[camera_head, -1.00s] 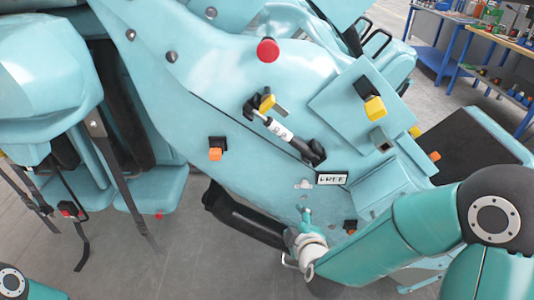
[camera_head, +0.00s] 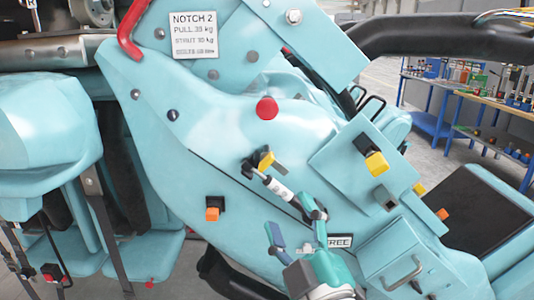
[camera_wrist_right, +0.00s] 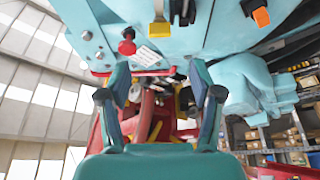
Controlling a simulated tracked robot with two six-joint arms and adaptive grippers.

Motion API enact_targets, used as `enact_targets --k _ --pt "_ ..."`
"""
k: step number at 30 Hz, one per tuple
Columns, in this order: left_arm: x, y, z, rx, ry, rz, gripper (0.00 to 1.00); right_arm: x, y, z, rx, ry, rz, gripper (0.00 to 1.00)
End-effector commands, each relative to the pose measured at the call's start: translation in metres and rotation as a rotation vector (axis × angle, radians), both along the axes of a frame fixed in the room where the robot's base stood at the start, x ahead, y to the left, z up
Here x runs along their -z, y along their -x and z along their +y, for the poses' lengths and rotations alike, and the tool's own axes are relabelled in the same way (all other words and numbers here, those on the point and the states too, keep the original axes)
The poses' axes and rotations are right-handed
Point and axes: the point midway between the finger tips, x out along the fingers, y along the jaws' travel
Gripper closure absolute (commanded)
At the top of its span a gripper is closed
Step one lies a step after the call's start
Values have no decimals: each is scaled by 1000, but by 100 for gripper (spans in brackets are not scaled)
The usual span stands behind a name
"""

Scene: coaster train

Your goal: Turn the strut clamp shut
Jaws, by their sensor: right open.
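A thin strut with a white sleeve (camera_head: 278,188) lies slanted on the turquoise car body. A yellow lever (camera_head: 265,161) on a black mount sits by its upper left end; I cannot tell for certain which part is the clamp. A sign reading FREE (camera_head: 342,241) is by the lower end, its left edge covered by my gripper. My right gripper (camera_head: 296,224) is open just below the strut, fingers pointing up along the body; its upper right finger overlaps the strut's lower end, contact unclear. In the wrist view the open gripper (camera_wrist_right: 160,84) has nothing between its fingers. My left gripper is out of view.
A red knob (camera_head: 267,108) and a yellow-capped block (camera_head: 376,163) stick out of the body. An orange button (camera_head: 212,214) is left of the strut. A box with a handle (camera_head: 403,272) is at lower right. A NOTCH 2 plate (camera_head: 194,35) is above. Workbenches stand far right.

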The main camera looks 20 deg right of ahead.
Motion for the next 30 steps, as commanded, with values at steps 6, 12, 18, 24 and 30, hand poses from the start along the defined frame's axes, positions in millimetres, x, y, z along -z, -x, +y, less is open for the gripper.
enact_targets --k 6,12,18,24,30 --pt "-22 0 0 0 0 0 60 -13 -47 0 3 -1 3 35" --pt "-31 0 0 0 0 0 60 -24 -87 1 1 -1 1 35" --pt "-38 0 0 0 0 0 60 -31 -116 2 -1 0 1 35" --pt "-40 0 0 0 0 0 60 -33 -128 2 0 -1 1 35" --pt "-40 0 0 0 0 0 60 -33 -129 2 -1 -1 1 35"
